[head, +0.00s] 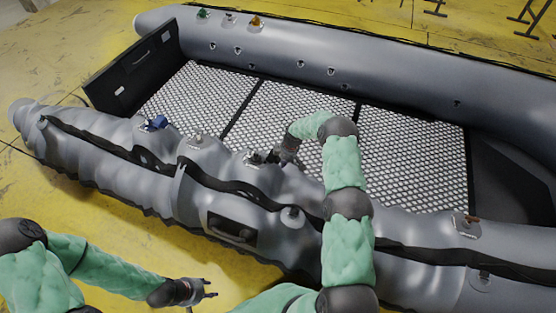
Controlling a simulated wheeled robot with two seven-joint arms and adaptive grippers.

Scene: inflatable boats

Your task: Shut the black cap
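The black cap (254,158) is on the near tube (240,178) of the grey inflatable boat, around the middle of its top. My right gripper (275,157) is right beside it, at its right side, with the arm reaching over the tube from the front. The fingers are small, dark and partly merged with the cap, so I cannot tell whether they touch it or how far the cap is open. My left gripper (208,289) is apart from the boat, low over the yellow floor, with its fingers spread and empty.
A blue cap (157,123), a pale grey cap (196,137) and a brown cap (467,219) also sit on the near tube. Green (204,12), white (230,17) and orange (256,21) caps sit on the far tube. The patterned boat floor (290,110) is clear.

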